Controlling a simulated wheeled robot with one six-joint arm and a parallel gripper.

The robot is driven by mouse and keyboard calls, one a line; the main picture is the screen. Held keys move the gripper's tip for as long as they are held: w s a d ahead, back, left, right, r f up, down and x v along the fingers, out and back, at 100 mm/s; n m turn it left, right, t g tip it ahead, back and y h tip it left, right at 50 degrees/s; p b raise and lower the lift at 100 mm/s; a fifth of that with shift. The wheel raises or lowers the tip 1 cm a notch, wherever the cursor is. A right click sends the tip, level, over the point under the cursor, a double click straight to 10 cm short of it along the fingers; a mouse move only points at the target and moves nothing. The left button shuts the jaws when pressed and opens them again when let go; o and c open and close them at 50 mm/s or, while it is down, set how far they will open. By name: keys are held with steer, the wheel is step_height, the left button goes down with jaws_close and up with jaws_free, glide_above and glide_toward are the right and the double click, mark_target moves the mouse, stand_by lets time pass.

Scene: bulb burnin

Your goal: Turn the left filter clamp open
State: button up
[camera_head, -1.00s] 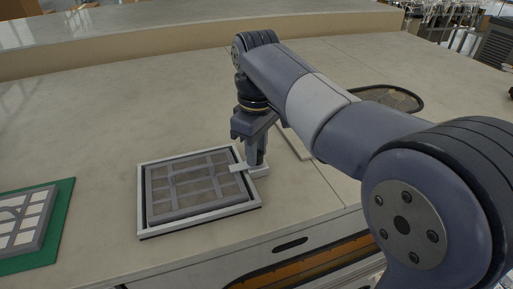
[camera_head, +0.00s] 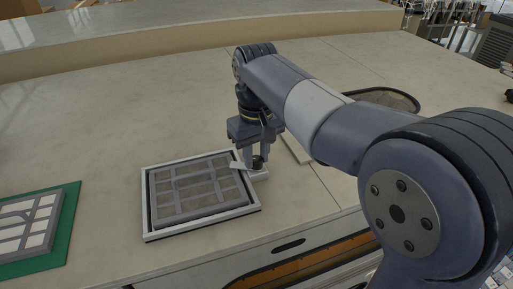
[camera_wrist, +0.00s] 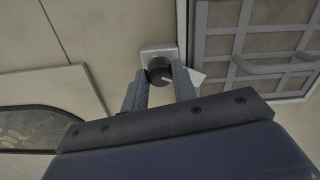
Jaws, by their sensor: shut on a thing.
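The clamp has a dark round knob (camera_wrist: 158,71) with a pale mark, on a small white block (camera_head: 260,176) at the right side of the filter housing. A pale flat clamp tab (camera_head: 239,166) reaches from the knob over the edge of the grey filter (camera_head: 187,188), which sits in a white frame (camera_head: 157,237). My gripper (camera_head: 257,161) points down with its fingers on either side of the knob, shut on it. In the wrist view, the knob shows between the fingertips of my gripper (camera_wrist: 161,75), and the tab (camera_wrist: 196,78) sticks out past the right finger.
Another filter (camera_head: 30,225) lies on a green mat (camera_head: 68,210) at the left. A thin pale plate (camera_head: 297,147) and a dark oval mesh tray (camera_head: 385,98) lie behind my arm. The counter behind the filter is clear.

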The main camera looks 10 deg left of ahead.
mark_target(256, 158)
steer(key=m+p, duration=0.1)
steer(key=m, duration=0.5)
steer(key=shift+p, duration=0.4)
steer(key=m, duration=0.6)
steer(key=shift+m, duration=0.4)
steer(key=o, duration=1)
steer(key=shift+r, duration=0.1)
step_height(256, 158, up, 11)
steer(key=shift+f+b, duration=0.2)
steer(key=shift+b, duration=0.2)
